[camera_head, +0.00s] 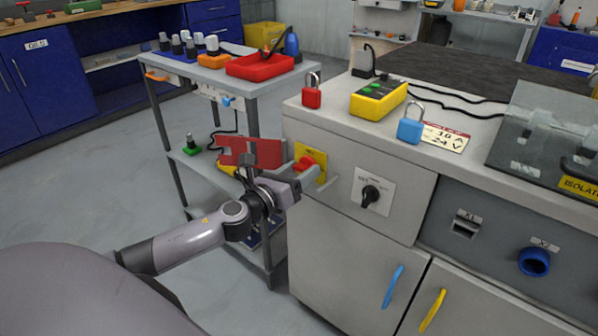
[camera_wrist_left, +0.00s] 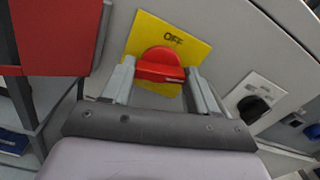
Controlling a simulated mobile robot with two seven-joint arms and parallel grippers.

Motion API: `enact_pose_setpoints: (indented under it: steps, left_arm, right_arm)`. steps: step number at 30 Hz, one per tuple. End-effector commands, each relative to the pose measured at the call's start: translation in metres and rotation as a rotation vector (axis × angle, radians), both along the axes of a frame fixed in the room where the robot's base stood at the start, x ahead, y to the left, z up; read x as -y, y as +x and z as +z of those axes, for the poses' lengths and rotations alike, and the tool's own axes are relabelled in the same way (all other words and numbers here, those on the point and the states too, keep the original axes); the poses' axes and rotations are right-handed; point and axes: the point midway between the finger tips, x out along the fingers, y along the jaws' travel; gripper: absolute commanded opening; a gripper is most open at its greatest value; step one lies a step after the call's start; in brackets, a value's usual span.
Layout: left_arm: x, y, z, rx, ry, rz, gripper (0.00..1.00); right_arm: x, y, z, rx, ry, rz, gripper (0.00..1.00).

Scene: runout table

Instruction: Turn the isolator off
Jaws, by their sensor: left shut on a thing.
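The isolator has a red rotary handle (camera_head: 305,163) on a yellow plate (camera_head: 316,155), on the left of the grey cabinet front. In the left wrist view, the red handle (camera_wrist_left: 160,66) lies crosswise between my fingers, and the yellow plate (camera_wrist_left: 190,47) reads "OFF" above it. My left gripper (camera_head: 316,178) is at the handle, shut on it, with one finger at each end (camera_wrist_left: 160,82). The handle's underside is partly hidden by the gripper. My right gripper is not in view.
A red panel (camera_head: 235,150) stands just left of the isolator, close to my left wrist. A black rotary switch (camera_head: 370,194) is to the right. A red padlock (camera_head: 311,95), a yellow tester (camera_head: 378,100) and a blue padlock (camera_head: 410,125) are on the worktop.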

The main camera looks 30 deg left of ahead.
Motion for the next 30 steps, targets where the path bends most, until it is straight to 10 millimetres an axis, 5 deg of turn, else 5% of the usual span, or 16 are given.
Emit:
enact_pose_setpoints:
  steps: [30]
  left_arm:
    - [0.000, 0.000, 0.002, -0.075, -0.960, 0.001, 0.28]
  right_arm:
    - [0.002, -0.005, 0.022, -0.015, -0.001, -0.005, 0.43]
